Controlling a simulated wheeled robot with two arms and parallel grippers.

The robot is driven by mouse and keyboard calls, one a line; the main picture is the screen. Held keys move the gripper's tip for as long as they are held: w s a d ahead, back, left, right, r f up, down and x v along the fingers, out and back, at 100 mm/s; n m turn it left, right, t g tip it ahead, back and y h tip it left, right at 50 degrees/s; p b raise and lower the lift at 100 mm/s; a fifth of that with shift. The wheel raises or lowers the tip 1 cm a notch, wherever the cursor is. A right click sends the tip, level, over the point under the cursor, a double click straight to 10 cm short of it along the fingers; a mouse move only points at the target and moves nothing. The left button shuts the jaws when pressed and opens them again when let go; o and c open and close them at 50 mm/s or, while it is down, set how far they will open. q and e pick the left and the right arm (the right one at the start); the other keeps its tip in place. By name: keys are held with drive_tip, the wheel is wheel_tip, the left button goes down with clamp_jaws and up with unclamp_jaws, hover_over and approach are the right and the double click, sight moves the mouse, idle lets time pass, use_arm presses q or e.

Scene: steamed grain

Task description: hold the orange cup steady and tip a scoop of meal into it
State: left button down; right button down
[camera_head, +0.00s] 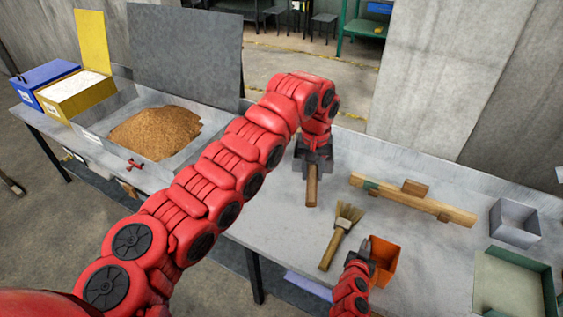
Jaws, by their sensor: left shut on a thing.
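The orange cup (384,262) stands on the table at the lower right of centre. My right gripper (360,257) is at the cup's left side; whether its fingers are closed on the cup's wall cannot be told. My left gripper (314,162) is shut on a wooden handle (312,188), seen near the middle of the table. The handle points toward the front edge; no scoop head can be made out. The brown meal (155,133) lies heaped in a grey tray (97,148) at the left, apart from both grippers.
A brush (342,236) lies just left of the cup. A wooden bar (412,200) lies behind it. A grey box (514,222) and a green tray (513,256) are at the right. Blue (28,87) and yellow (77,101) bins stand far left. A dark panel (187,55) rises behind the meal.

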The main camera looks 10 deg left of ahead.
use_arm(q)
drive_tip(key=s+d+f+n, duration=0.1)
drive_tip(key=s+d+f, duration=0.15)
drive_tip(key=d, duration=0.45)
drive_tip(key=s+d+f, duration=0.1)
drive_tip(key=s+d, duration=0.2)
drive_tip(key=d, duration=0.4)
drive_tip(key=s+d+f+n, duration=0.1)
drive_tip(key=s+d, duration=0.2)
drive_tip(key=d, duration=0.4)
drive_tip(key=s+d+f+n, duration=0.1)
drive_tip(key=s+d+f, duration=0.1)
drive_tip(key=s+d, duration=0.55)
drive_tip(key=s+d+f+n, duration=0.1)
drive_tip(key=s+d+f, duration=0.2)
drive_tip(key=s+d, duration=0.45)
drive_tip(key=w+a+r+n+h, duration=0.6)
drive_tip(key=w+a+r+h, duration=0.3)
drive_tip(key=h, duration=0.5)
drive_tip(key=shift+w+a+r+n, duration=0.4)
drive_tip(key=shift+a+r, duration=0.3)
drive_tip(key=shift+r, duration=0.55)
drive_tip(key=shift+r, duration=0.1)
wheel_tip(320, 180, up, 6)
drive_tip(key=shift+f, duration=0.1)
use_arm(e)
drive_tip(key=c, duration=1)
unclamp_jaws()
